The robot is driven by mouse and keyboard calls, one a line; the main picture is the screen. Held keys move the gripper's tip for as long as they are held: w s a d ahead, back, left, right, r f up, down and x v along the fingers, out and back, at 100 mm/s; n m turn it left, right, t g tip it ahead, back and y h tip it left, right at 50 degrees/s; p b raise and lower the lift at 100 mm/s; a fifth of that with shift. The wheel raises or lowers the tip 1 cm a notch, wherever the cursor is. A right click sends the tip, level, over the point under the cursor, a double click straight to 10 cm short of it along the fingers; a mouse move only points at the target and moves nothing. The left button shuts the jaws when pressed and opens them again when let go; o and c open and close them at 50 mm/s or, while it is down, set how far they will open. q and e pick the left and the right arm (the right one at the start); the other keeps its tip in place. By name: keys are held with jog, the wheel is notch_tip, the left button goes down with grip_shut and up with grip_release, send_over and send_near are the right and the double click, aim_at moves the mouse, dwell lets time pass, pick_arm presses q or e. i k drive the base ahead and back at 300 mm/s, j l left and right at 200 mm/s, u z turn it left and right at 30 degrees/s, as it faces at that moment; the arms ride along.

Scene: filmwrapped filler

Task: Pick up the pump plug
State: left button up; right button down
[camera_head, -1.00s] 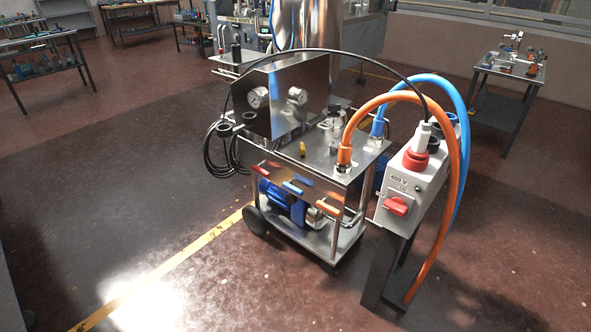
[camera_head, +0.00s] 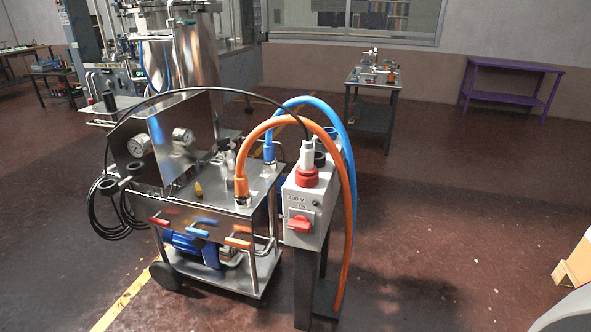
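The pump plug (camera_head: 307,165) is white and red with a black cable from its top. It sits upright in the top of a grey 400 V socket box (camera_head: 299,205) on a dark post, right of centre in the head view. The box has a red rotary switch (camera_head: 300,223) on its front. The black cable (camera_head: 205,91) arcs left to the steel pump cart (camera_head: 215,203). Neither of my grippers is in the head view.
A small table (camera_head: 370,84) and a purple table (camera_head: 511,67) stand farther back. The floor right of the post is mostly clear.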

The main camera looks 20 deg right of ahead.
aim_at(307, 169)
jog(key=i+l, duration=0.15)
jog(key=l, duration=0.25)
jog(key=i+l+u, duration=0.15)
jog(key=l, duration=0.25)
jog(key=i+l, duration=0.1)
jog(key=l, duration=0.3)
jog(key=i+l+u, duration=0.1)
jog(key=l, duration=0.3)
jog(key=i+l+u, duration=0.1)
jog(key=l, duration=0.3)
